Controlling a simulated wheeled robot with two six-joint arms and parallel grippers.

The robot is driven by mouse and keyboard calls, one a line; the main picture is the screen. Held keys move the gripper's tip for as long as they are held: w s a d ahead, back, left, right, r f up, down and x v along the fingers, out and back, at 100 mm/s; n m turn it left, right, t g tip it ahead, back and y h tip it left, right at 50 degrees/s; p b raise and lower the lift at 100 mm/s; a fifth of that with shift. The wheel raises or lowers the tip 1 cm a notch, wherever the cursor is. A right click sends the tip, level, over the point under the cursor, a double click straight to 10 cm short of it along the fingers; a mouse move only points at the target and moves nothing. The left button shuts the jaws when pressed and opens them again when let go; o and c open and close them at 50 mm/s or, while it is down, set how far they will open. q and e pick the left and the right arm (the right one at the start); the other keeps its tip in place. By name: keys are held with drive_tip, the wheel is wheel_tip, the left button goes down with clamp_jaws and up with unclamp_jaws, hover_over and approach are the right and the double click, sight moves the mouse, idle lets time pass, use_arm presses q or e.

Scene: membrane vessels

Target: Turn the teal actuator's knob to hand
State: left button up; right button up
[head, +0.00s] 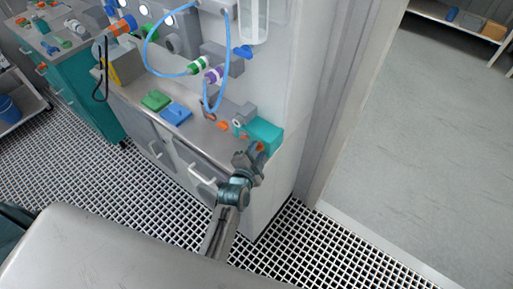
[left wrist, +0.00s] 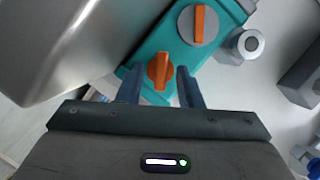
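The teal actuator (head: 265,131) is a box at the right end of the grey bench top. In the left wrist view, the teal actuator (left wrist: 153,45) carries two orange knobs on its face. The nearer orange knob (left wrist: 159,71) lies between the two fingers of my left gripper (left wrist: 159,86); gaps show on both sides, so the gripper is open around or just above it. The farther orange knob (left wrist: 199,24) sits on a grey disc. In the head view my left gripper (head: 255,155) is at the actuator's front and partly covers it. My right gripper is not seen.
A grey fitting (left wrist: 247,43) sits beside the actuator. Green (head: 156,100) and blue (head: 176,114) blocks lie farther left on the bench, and blue hoses (head: 150,52) hang above. A wall edge (head: 340,110) stands right of the bench. The grated floor in front is clear.

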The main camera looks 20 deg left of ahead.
use_arm(q)
drive_tip(key=shift+s+r, duration=0.1)
drive_tip(key=c, duration=0.7)
drive_tip(key=shift+o, duration=0.2)
drive_tip(key=shift+r+n+p, duration=0.2)
drive_tip(key=shift+n+p, duration=0.1)
drive_tip(key=shift+p, duration=0.2)
clamp_jaws()
drive_tip(key=shift+a+r+n+g+h+p, duration=0.15)
drive_tip(key=shift+n+g+h+p, duration=0.3)
drive_tip(key=shift+n+p, duration=0.25)
drive_tip(key=shift+a+n+g+h+p, duration=0.1)
drive_tip(key=shift+n+g+h+p, duration=0.2)
drive_tip(key=shift+n+h, duration=0.45)
drive_tip(key=shift+a+n+g+h, duration=0.15)
drive_tip(key=shift+n+g+h, duration=0.4)
drive_tip(key=shift+n, duration=0.8)
